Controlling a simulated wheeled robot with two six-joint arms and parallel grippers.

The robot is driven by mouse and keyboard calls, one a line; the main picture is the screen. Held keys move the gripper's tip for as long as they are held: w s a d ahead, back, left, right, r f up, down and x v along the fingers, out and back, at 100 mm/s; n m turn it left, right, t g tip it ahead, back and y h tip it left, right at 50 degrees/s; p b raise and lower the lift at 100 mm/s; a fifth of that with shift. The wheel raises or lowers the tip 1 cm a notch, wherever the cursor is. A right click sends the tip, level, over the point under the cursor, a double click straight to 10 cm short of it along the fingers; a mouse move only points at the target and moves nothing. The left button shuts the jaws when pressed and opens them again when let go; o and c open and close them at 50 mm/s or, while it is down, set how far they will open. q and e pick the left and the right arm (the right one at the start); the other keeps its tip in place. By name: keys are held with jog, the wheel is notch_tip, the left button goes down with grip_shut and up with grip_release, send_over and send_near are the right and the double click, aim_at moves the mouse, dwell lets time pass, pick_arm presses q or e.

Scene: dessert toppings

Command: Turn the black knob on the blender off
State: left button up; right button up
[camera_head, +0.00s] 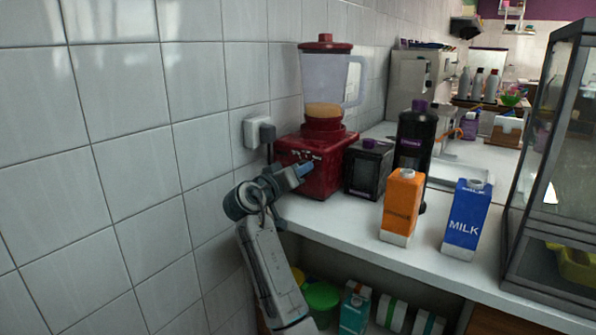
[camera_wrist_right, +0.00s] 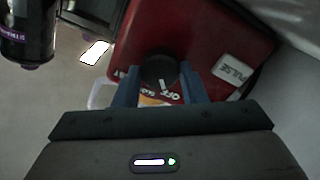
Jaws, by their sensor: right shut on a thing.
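The blender (camera_head: 322,166) stands at the left end of the white counter, with a red base, a clear jug holding something tan at its bottom, and a red lid. In the right wrist view the black knob (camera_wrist_right: 159,70) sits on the red base (camera_wrist_right: 208,38), with a light pointer mark and "OFF" lettering below it. My right gripper (camera_head: 306,168) is at the front of the base. In the right wrist view its two blue fingers (camera_wrist_right: 160,82) are closed around the knob, one on each side. The knob is hidden in the head view. My left gripper is not in view.
A black box (camera_head: 368,170) and a dark bottle (camera_head: 412,140) stand right of the blender. An orange carton (camera_head: 402,206) and a blue milk carton (camera_head: 466,218) stand nearer the counter's front edge. A tiled wall is close on the left. A glass case (camera_head: 556,165) is at right.

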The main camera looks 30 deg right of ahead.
jog(key=o, duration=1)
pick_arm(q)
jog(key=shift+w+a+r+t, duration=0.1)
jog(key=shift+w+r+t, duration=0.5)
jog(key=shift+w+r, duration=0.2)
pick_arm(e)
jog(key=v, duration=1.1)
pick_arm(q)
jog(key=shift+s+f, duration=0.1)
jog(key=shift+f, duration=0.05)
